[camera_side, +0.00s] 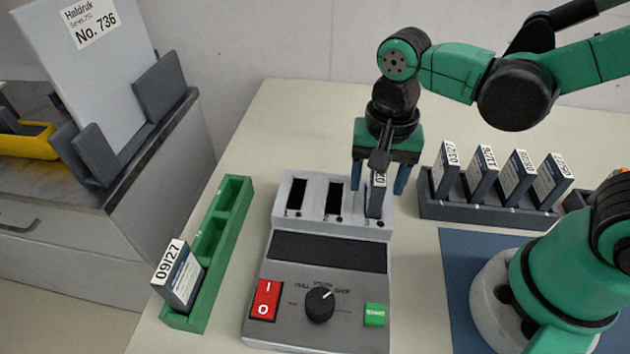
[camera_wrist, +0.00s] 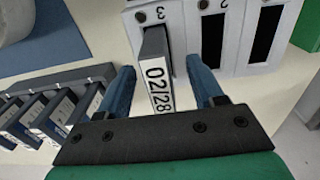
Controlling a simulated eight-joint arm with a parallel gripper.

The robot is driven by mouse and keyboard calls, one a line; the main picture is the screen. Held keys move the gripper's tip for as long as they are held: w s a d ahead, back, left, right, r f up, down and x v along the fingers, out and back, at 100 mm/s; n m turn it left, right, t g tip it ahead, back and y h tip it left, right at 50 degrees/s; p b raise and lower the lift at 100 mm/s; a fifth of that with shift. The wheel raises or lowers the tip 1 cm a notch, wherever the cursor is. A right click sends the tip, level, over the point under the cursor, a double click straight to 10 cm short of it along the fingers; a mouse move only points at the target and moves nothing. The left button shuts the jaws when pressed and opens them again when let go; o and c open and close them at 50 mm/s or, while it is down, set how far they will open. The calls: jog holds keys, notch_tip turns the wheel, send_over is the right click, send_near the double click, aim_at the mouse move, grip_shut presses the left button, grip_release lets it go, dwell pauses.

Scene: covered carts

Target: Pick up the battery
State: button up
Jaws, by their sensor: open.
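The battery (camera_side: 375,196) is a dark, flat block standing in the rightmost slot of the grey charger (camera_side: 330,312). In the wrist view the battery (camera_wrist: 158,75) shows a white label reading 02/28. My gripper (camera_side: 379,190) is above that slot, with its blue fingers on either side of the battery. In the wrist view my gripper (camera_wrist: 165,82) is open, with a gap between each finger and the battery. The battery's lower part is hidden inside the slot. The charger's other two slots are empty.
A dark rack (camera_side: 480,211) at the right holds several batteries. A green tray (camera_side: 236,215) at the left holds one battery labelled 09/27 (camera_side: 179,277). The charger front has a red switch (camera_side: 265,299), a black knob (camera_side: 319,304) and a green button (camera_side: 375,315).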

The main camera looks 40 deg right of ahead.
jog(key=shift+c, duration=0.2)
grip_shut()
jog(key=shift+r, duration=0.1)
